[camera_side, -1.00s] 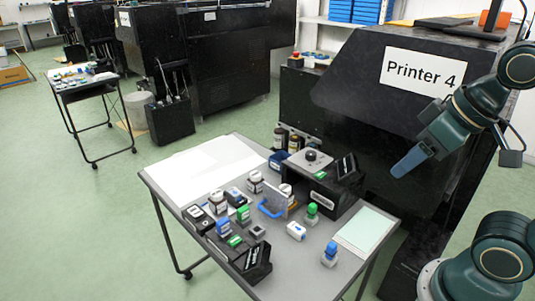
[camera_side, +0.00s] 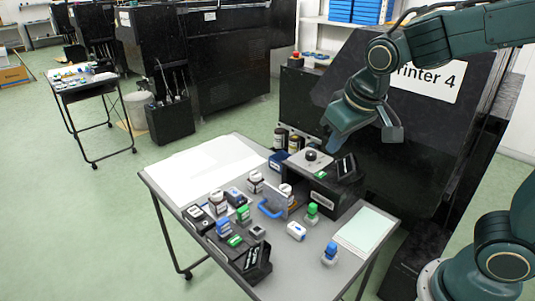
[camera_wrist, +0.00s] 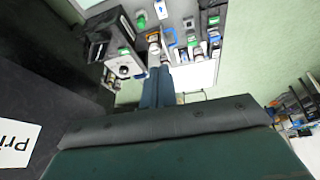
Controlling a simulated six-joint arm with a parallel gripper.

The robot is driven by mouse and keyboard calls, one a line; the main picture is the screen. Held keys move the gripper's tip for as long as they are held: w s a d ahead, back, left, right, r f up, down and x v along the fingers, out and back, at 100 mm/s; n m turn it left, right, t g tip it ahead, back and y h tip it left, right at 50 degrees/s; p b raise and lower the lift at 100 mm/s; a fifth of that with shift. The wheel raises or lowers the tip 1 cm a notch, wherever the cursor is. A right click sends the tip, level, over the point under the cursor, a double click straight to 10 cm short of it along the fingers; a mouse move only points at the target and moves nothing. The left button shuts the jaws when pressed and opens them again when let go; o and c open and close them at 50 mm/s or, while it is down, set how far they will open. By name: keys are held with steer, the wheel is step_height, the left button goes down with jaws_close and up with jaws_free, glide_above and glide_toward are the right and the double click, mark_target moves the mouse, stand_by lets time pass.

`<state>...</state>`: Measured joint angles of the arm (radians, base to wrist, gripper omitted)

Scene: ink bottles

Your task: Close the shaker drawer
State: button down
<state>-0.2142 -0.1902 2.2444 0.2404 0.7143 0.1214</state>
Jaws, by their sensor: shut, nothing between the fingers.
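The shaker (camera_side: 325,194) is a black box with a grey top and a round knob, at the back right of the grey table. Its drawer (camera_side: 277,197) is out toward the left, with a grey front panel and a blue handle (camera_side: 268,209). A white-labelled, dark-capped bottle (camera_side: 286,191) stands at the drawer, partly hidden by the panel. My gripper (camera_side: 331,146) is shut and empty, in the air above and behind the shaker. In the wrist view my fingers (camera_wrist: 157,86) point toward the table, with the shaker (camera_wrist: 124,67) left of them and the blue handle (camera_wrist: 171,37) beyond.
Several bottles stand left of the drawer, near a black rack (camera_side: 254,262). A green-capped bottle (camera_side: 312,213) stands close in front of the shaker. White sheets (camera_side: 205,168) cover the table's back left. Printer 4 (camera_side: 425,75) rises behind.

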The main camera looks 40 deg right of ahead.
mark_target(286, 192)
steer(key=w+a+f+h, duration=0.2)
steer(key=w+a+f, duration=0.3)
steer(key=w+f, duration=0.3)
steer(key=w+a+f+h, duration=0.1)
steer(key=w+a+f, duration=0.5)
steer(key=f, duration=0.7)
steer(key=shift+w+a+h, duration=0.2)
steer(key=shift+w+h, duration=0.2)
steer(key=shift+w, duration=0.45)
steer(key=shift+f, duration=0.15)
steer(key=x, duration=1)
steer(key=shift+d, duration=0.25)
steer(key=shift+d+f, duration=0.15)
steer(key=shift+d, duration=0.85)
steer(key=shift+d+f, duration=0.15)
steer(key=shift+d, duration=0.65)
steer(key=d, duration=1.1)
